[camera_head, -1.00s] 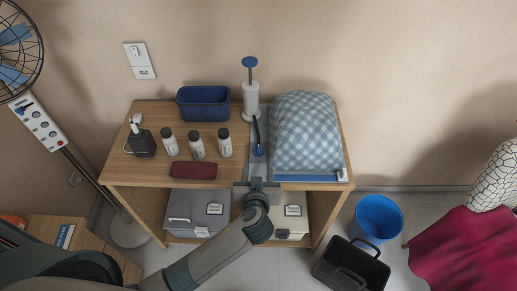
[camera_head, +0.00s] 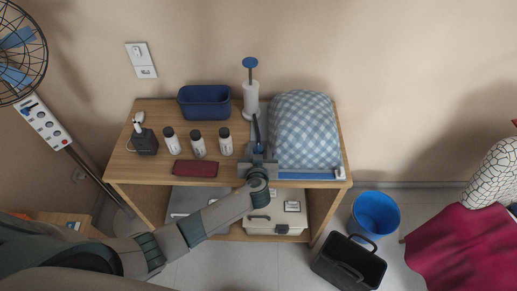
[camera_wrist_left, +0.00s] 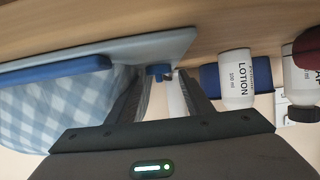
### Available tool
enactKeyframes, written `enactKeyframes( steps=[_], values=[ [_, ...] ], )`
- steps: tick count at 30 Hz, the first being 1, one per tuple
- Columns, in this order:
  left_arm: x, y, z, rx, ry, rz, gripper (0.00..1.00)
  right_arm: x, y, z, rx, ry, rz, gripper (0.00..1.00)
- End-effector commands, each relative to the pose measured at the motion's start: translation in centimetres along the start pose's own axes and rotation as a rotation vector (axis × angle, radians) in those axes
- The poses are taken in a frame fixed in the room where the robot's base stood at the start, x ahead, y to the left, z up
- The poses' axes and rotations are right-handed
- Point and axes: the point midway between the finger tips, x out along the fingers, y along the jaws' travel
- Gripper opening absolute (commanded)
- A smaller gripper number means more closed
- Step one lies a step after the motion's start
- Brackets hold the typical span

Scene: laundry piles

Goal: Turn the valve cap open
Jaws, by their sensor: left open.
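A blue-and-white checked bundle (camera_head: 304,130) lies on a pale bag or sheet with a blue strip (camera_head: 305,176) along its front edge. A small blue cap (camera_head: 259,149) sits left of the bundle, partly hidden by my gripper. My left gripper (camera_head: 258,158) is over the front of the wooden stand, right by the cap. In the left wrist view my left gripper (camera_wrist_left: 163,80) is open, with the blue cap (camera_wrist_left: 159,71) between or just beyond its fingertips; contact cannot be told. My right gripper is not in view.
A white pump (camera_head: 251,98) with a blue handle stands behind the cap. Several white bottles (camera_head: 198,146), a dark red pouch (camera_head: 195,168) and a blue bin (camera_head: 204,102) are left on the stand (camera_head: 150,180). A blue bucket (camera_head: 376,214) and black basket (camera_head: 348,264) stand on the floor.

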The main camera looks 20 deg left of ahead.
Motion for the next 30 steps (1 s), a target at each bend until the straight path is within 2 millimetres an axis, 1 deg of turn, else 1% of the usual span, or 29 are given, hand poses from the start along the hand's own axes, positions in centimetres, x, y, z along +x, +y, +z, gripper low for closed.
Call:
enactKeyframes(
  steps=[5, 6, 8, 9, 11, 20, 30],
  values=[
    [0.0, 0.0, 0.0, 0.000, 0.000, 0.000, 0.47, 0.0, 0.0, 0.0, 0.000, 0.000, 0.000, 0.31],
    [0.0, 0.0, 0.0, 0.000, 0.000, 0.000, 0.44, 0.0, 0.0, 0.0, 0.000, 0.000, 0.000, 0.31],
    [0.0, 0.0, 0.0, 0.000, 0.000, 0.000, 0.30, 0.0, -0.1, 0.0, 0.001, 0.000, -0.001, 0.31],
    [0.0, 0.0, 0.0, 0.000, 0.000, 0.000, 0.20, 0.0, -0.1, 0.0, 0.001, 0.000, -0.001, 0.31],
    [0.0, 0.0, 0.0, 0.000, 0.000, 0.000, 0.07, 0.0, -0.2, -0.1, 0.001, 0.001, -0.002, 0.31],
    [0.0, -0.1, 0.1, 0.004, 0.000, 0.012, 0.07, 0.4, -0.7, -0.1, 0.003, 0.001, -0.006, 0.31],
    [0.1, -0.4, 0.3, 0.045, 0.001, 0.113, 0.07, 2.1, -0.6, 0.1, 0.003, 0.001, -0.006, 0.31]
  ],
)
